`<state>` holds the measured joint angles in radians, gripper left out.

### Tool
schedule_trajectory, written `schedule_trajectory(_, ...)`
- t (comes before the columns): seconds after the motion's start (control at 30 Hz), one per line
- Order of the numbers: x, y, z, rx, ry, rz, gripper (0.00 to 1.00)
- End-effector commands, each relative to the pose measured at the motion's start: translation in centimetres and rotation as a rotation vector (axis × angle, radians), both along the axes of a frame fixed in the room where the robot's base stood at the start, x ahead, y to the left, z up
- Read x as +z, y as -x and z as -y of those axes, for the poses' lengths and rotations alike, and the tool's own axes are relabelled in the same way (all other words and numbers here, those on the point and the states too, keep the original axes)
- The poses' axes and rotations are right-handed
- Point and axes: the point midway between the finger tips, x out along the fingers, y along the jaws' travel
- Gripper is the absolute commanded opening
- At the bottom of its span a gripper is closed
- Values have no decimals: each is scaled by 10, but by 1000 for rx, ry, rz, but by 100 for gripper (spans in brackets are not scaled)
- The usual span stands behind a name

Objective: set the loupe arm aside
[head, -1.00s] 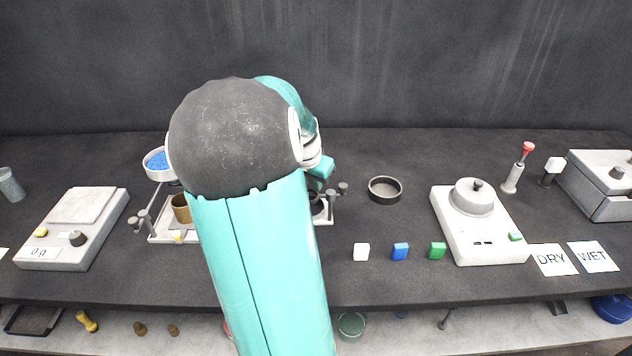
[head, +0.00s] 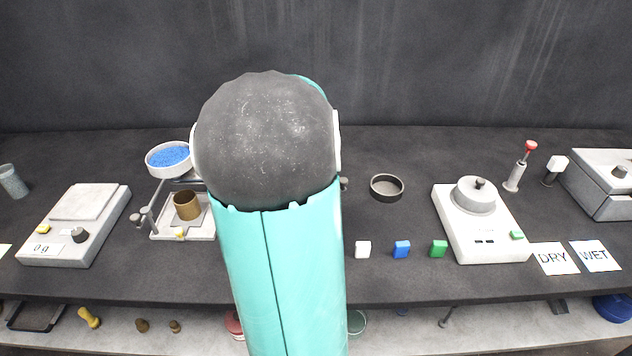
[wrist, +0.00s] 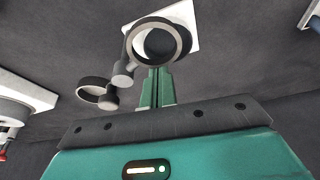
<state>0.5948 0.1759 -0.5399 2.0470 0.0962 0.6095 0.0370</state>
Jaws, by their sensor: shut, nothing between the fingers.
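In the wrist view a grey ring (wrist: 181,50), which looks like the loupe's ring, sits over a white plate (wrist: 187,13). Its centre is dark. Grey knobbed posts (wrist: 122,78) stand at its lower left; I cannot tell how they join the ring. My gripper (wrist: 156,72) is shut and empty, with its green fingertips at the ring's lower edge. I cannot tell whether they touch it. In the head view my arm hides the gripper and the ring; only a small grey knob (head: 343,184) shows at the arm's right.
A dark round pan (head: 386,187) lies right of my arm, with white, blue and green blocks (head: 401,250) in front. A stand with a brass cup (head: 186,205) and a dish of blue grains (head: 168,158) is at left. A white device (head: 480,225) stands further right.

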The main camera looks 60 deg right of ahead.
Motion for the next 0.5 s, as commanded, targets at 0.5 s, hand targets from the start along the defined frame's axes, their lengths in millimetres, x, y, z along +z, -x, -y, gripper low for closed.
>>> schedule_trajectory(0.5,0,14,-18,484,-2,2,0)
